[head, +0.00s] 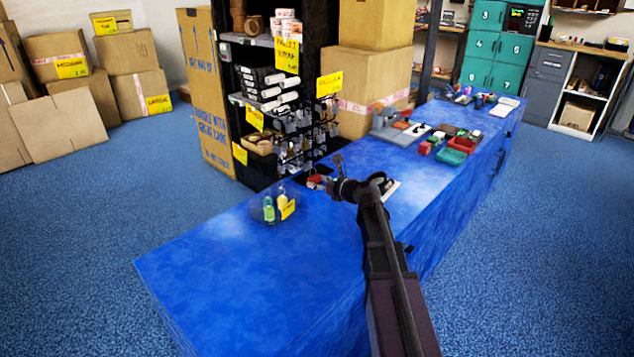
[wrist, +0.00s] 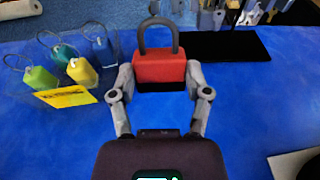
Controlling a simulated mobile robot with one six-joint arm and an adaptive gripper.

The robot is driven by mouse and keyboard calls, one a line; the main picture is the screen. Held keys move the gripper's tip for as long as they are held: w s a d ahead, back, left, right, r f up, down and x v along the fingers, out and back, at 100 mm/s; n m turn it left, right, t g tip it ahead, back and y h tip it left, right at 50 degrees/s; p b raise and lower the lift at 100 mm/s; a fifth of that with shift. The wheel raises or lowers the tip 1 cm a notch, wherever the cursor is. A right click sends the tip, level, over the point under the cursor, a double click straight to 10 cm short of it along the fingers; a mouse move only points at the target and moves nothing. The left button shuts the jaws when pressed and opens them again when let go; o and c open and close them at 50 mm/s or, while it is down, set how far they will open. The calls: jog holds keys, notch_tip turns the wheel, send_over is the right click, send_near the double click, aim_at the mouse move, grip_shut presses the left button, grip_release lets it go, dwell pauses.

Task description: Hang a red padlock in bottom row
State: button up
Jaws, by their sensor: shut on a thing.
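A red padlock (wrist: 160,70) with a dark shackle sits between the fingers of my gripper (wrist: 160,82) in the wrist view, shackle upward. My gripper is shut on its body, above the blue counter. In the head view my gripper (head: 325,180) is over the counter, with the red padlock (head: 315,180) small at its tip. The hook rack (head: 300,148) with several hanging items stands just behind, in rows. In the wrist view, part of the rack's hanging items (wrist: 260,12) shows at the top edge. Single hooks are too small to tell.
A clear container with coloured tags (head: 283,205) and a yellow label stands left of my gripper. A black flat mat (wrist: 222,46) lies behind the padlock. Red and green trays (head: 452,157) stand farther along the blue counter (head: 230,270). The counter's near left part is clear.

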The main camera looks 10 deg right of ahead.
jog(key=shift+w+a, duration=0.1)
jog(key=shift+w, duration=0.1)
jog(key=shift+r+b+x, duration=0.2)
jog(key=shift+x, duration=1.6)
jog(key=shift+r+b+x, duration=0.15)
jog(key=shift+b+x, duration=0.05)
jog(key=shift+x, duration=1.55)
jog(key=shift+b+x, duration=0.3)
jog(key=shift+x, duration=0.55)
jog(key=shift+f, duration=0.15)
jog(key=o, duration=1.1)
jog(key=shift+c, duration=0.2)
jog(key=shift+s, duration=0.1)
